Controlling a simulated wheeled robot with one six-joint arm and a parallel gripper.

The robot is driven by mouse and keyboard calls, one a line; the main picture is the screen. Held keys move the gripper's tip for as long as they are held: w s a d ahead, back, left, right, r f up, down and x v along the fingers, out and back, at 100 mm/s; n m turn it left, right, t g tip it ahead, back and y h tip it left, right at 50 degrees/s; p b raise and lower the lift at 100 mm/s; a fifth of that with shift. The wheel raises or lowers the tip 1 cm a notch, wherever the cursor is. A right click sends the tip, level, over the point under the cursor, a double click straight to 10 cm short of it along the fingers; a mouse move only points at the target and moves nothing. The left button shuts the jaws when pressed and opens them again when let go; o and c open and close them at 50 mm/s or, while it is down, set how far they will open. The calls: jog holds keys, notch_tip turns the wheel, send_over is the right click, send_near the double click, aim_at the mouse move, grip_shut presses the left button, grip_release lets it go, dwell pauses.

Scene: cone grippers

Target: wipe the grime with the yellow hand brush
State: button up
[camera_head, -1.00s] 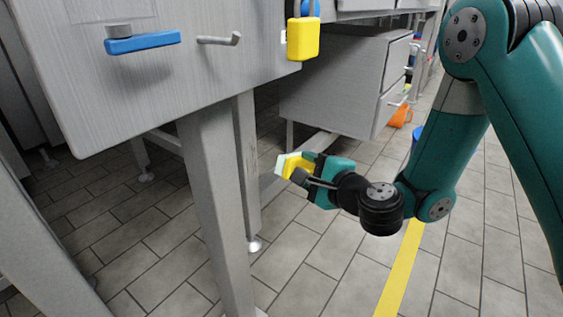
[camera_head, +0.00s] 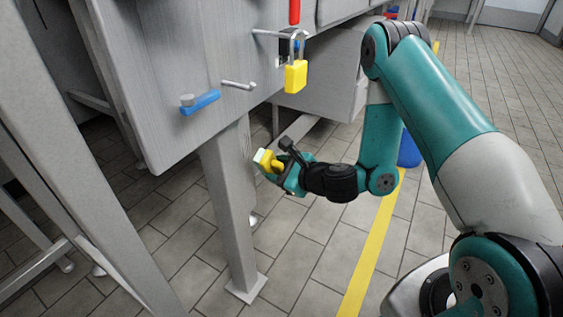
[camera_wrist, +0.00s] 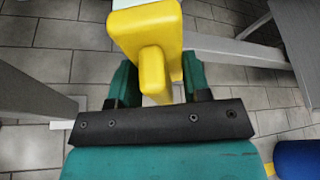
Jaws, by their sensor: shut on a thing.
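My gripper (camera_head: 281,172) is shut on the yellow hand brush (camera_head: 268,161), whose pale bristle end points up and left. The brush is just right of the upper part of a grey table leg (camera_head: 232,205) in the head view; I cannot tell whether they touch. In the wrist view, the yellow brush (camera_wrist: 150,45) sticks out between the green fingers of my gripper (camera_wrist: 158,82), with its pale bristle side at the top edge. I cannot clearly make out any grime in either view.
The grey cabinet side (camera_head: 165,70) carries a blue handle (camera_head: 203,101), a grey hook (camera_head: 238,85) and a yellow padlock (camera_head: 296,77). A blue container (camera_head: 408,150) stands behind my arm.

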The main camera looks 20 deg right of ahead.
jog(key=p, duration=0.1)
jog(key=w+a+p, duration=0.1)
jog(key=p, duration=0.1)
jog(key=shift+r, duration=0.25)
jog(key=shift+w+a+f+p, duration=0.15)
jog(key=shift+w+a+p, duration=0.55)
jog(key=shift+w+p, duration=0.2)
jog(key=shift+w+a+f, duration=0.15)
jog(key=shift+w, duration=0.1)
jog(key=shift+w+a+p, duration=0.6)
jog(key=shift+w+p, duration=0.2)
jog(key=shift+p, duration=0.65)
